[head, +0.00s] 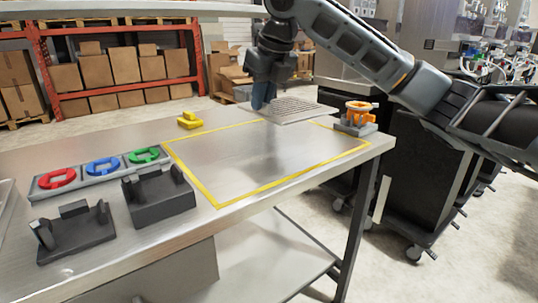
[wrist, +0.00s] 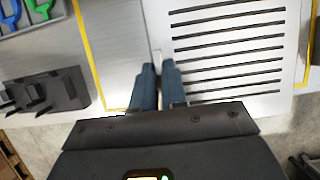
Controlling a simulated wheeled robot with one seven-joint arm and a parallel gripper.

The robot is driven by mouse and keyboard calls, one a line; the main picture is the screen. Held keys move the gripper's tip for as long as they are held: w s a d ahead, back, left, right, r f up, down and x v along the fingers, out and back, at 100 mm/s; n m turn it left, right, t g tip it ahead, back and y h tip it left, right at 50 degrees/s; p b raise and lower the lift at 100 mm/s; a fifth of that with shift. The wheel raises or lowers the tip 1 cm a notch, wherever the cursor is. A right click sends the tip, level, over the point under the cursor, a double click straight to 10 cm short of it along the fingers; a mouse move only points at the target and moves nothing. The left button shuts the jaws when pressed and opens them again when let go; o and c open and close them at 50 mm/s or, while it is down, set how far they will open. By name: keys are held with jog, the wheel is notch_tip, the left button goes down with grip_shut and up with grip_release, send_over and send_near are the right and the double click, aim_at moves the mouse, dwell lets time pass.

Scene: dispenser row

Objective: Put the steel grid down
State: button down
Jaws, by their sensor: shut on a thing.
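The steel grid (head: 290,109) is a flat, slotted light-grey plate. It is held level above the far part of the steel table (head: 262,158), over the area marked by a yellow outline (head: 190,181). My gripper (head: 262,100) is shut on the grid's edge at its left side in the head view. In the wrist view the dark slots of the grid (wrist: 228,50) show to the right of my gripper (wrist: 158,85), whose two blue fingers are close together on the rim. How high the grid hangs is hard to tell.
A yellow piece (head: 190,121) lies left of the outline. An orange ring on a grey holder (head: 356,125) stands at the right corner. A tray of red, blue and green rings (head: 100,172) and dark fixtures (head: 158,196) stand at left. The outlined area's front is clear.

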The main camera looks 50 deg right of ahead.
jog(key=shift+a+f, duration=0.25)
jog(key=shift+a, duration=0.1)
jog(key=w+a+f, duration=0.2)
jog(key=a, duration=0.1)
jog(key=w+a+f, duration=0.2)
jog(key=w+a, duration=0.1)
jog(key=w+a+f, duration=0.2)
jog(key=a+f, duration=0.1)
jog(key=shift+w+b, duration=0.2)
jog(key=shift+b, duration=0.1)
jog(key=shift+f, duration=1.95)
jog(key=shift+f+b, duration=0.15)
jog(key=shift+b, duration=0.15)
jog(key=c, duration=1.2)
grip_release()
jog(key=shift+o, duration=0.2)
jog(key=p+v, duration=0.1)
jog(key=v, duration=1.1)
jog(key=shift+a, duration=0.1)
